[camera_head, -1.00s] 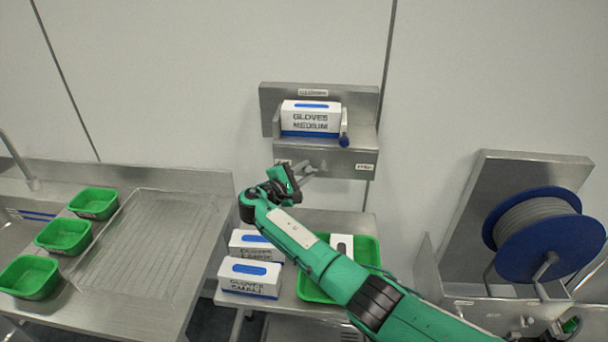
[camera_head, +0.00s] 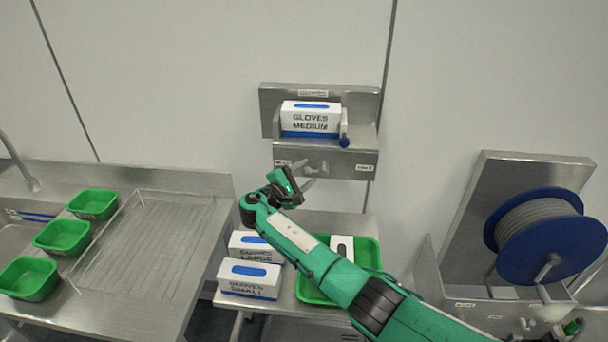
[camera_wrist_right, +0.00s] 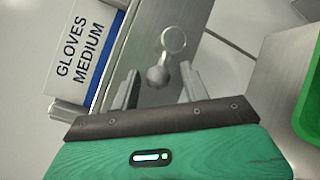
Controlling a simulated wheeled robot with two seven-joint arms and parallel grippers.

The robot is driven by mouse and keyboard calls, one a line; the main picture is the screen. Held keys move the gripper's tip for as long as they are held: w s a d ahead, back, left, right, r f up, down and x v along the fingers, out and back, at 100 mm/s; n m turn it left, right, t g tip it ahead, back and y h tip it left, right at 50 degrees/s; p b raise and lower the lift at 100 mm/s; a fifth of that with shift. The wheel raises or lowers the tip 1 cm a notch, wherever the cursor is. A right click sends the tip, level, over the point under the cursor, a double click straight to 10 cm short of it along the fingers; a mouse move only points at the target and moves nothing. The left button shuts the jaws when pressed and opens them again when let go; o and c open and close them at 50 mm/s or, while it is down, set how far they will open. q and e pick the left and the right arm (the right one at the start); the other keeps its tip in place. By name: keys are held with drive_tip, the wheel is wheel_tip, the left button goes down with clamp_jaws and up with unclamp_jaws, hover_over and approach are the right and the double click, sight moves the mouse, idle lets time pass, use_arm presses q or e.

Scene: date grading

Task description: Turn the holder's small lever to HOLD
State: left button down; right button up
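The holder (camera_head: 368,131) is a metal bracket on the wall with a white and blue GLOVES MEDIUM box (camera_head: 311,118) in it. Its front face carries a small label near each end, too blurred to read. In the right wrist view, a small grey lever (camera_wrist_right: 158,75) with a rounded end and a ring stands out on the metal face. My right gripper (camera_wrist_right: 158,88) is open, its two fingers apart on either side of the lever's rounded end; contact is not visible. In the head view my right gripper (camera_head: 306,183) is just below the holder's front. My left gripper is not in view.
Below are GLOVES LARGE (camera_head: 254,253) and GLOVES SMALL (camera_head: 248,287) boxes and a green tray (camera_head: 370,252). A blue hose reel (camera_head: 520,262) stands right. Green bins (camera_head: 62,237) and a draining board are left.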

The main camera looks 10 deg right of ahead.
drive_tip(key=b+v, duration=0.5)
drive_tip(key=v, duration=0.9)
drive_tip(key=shift+f, duration=0.1)
